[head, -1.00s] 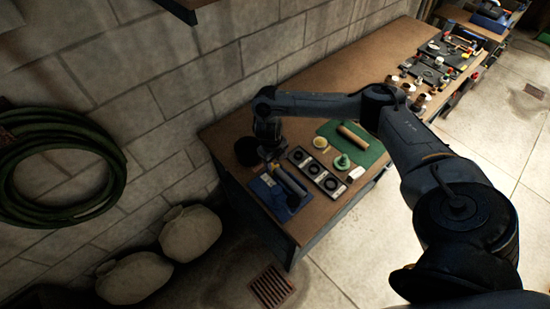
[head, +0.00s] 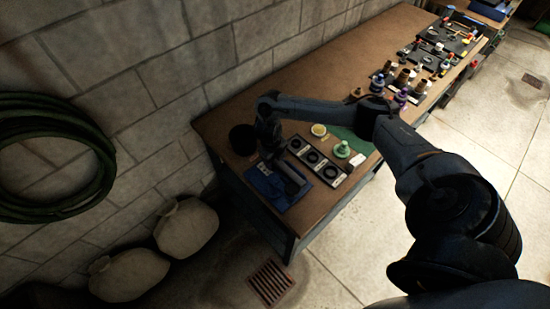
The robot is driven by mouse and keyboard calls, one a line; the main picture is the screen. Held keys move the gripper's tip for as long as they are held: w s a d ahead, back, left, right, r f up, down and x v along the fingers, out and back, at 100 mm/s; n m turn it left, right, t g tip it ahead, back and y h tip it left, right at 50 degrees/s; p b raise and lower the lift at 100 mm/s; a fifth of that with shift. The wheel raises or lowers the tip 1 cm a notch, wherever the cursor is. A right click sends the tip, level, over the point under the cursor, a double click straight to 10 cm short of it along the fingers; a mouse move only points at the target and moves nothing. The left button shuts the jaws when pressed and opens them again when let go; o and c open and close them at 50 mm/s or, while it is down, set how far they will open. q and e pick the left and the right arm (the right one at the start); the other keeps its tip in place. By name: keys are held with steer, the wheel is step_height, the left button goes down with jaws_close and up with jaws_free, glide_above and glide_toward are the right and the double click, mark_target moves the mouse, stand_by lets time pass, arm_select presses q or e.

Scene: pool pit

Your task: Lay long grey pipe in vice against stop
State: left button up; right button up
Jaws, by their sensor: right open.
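The blue vice (head: 264,184) sits at the near left end of the brown workbench. A long grey pipe (head: 291,174) lies along the vice, slanting down to the right. My right gripper (head: 271,157) is open, just above the upper left end of the pipe. Its fingers are dark and small, so I cannot tell whether they touch the pipe. The stop cannot be made out, and the pipe's upper left end is partly hidden by the gripper. My left gripper is not in view.
A tray with dark round holes (head: 328,173) stands right of the vice. Behind it are a yellow round piece (head: 319,130), a green fitting (head: 342,149) and a green mat (head: 363,146). A black round pot (head: 243,139) stands near the wall. My right arm crosses above the bench.

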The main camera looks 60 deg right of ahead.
steer(key=c, duration=1)
steer(key=o, duration=1)
steer(key=shift+r, duration=0.15)
step_height(320, 180, up, 10)
steer(key=a+p, duration=0.1)
steer(key=p, duration=0.5)
steer(key=shift+w+a+r, duration=0.25)
steer(key=shift+a+f, duration=0.1)
